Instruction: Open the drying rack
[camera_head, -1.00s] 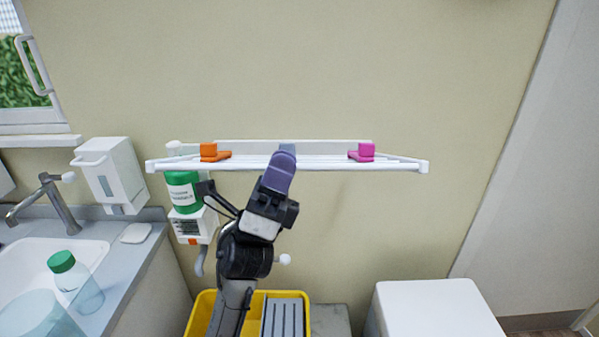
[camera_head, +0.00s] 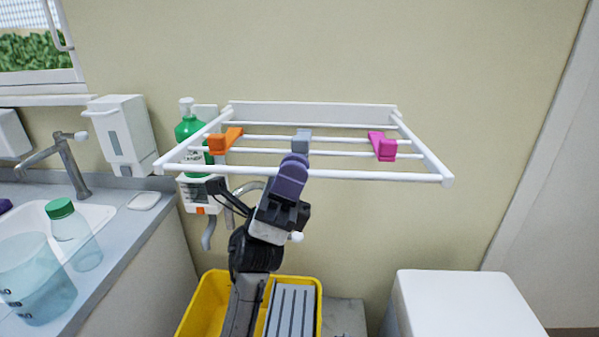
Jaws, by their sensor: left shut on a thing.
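The white drying rack (camera_head: 410,177) is mounted on the wall by a white bar (camera_head: 310,114). Its frame juts out from the wall and its rods show from above. An orange clip (camera_head: 224,140), a grey clip (camera_head: 301,141) and a pink clip (camera_head: 383,147) sit on the rods. My left gripper (camera_head: 292,172) is at the middle of the rack's front rail, with its purple fingers shut on it. The fingers hide that part of the rail. My right gripper is not in view.
A green bottle (camera_head: 190,130) in a wall dispenser stands behind the rack's left side. A yellow bin (camera_head: 207,300) and a white cabinet (camera_head: 465,300) are below. The sink counter (camera_head: 120,222) is at left, with a green-capped bottle (camera_head: 75,235) and a clear jug (camera_head: 35,285).

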